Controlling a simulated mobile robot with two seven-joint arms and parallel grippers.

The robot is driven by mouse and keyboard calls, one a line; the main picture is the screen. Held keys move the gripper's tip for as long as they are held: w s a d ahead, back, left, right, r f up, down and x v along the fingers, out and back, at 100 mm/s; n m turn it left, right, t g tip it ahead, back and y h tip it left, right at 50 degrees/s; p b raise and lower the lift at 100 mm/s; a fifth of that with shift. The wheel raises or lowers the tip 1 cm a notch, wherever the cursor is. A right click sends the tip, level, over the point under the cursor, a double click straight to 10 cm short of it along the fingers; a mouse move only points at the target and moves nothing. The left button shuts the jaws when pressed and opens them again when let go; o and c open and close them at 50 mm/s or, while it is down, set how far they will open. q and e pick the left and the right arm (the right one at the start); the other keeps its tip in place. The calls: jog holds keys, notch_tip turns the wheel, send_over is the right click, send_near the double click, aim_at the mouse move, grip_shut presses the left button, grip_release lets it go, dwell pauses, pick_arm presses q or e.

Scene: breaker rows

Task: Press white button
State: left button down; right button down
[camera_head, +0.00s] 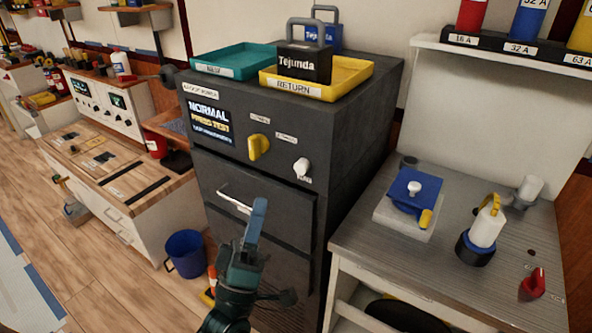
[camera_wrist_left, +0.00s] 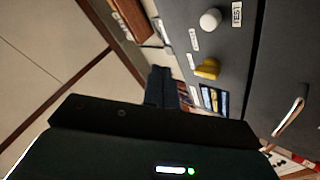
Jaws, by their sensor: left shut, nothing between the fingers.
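The white button (camera_head: 301,167) is a round knob on the right of the dark cabinet's front panel, above a small label. It also shows near the top of the left wrist view (camera_wrist_left: 210,19), beside a white label. My left gripper (camera_head: 257,210) is shut and empty, in front of the cabinet drawers, below and left of the button and apart from it. In the left wrist view its fingers (camera_wrist_left: 161,76) are together. A yellow knob (camera_head: 258,146) sits left of the button, and a display reading NORMAL and PRESS TEST (camera_head: 210,122) is further left. My right gripper is not in view.
A teal tray (camera_head: 233,66) and a yellow RETURN tray (camera_head: 350,77) with a black Tejunda padlock (camera_head: 304,64) stand on the cabinet. A drawer handle (camera_head: 235,203) sticks out near my left gripper. A metal table (camera_head: 380,255) stands at the right, a blue bin (camera_head: 186,253) on the floor.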

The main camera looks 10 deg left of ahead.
aim_at(302, 167)
pick_arm(q)
jog(key=shift+w, duration=0.15)
jog(key=w+d+b, duration=0.3)
jog(key=w, duration=0.5)
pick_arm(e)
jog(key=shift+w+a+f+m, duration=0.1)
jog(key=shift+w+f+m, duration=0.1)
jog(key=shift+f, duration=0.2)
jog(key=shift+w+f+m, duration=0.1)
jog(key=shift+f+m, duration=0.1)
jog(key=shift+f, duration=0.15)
pick_arm(q)
jog(key=shift+w, duration=0.1)
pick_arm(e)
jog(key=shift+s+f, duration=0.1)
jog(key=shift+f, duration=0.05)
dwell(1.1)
pick_arm(q)
jog(key=shift+w+d, duration=0.15)
jog(key=shift+w, duration=0.15)
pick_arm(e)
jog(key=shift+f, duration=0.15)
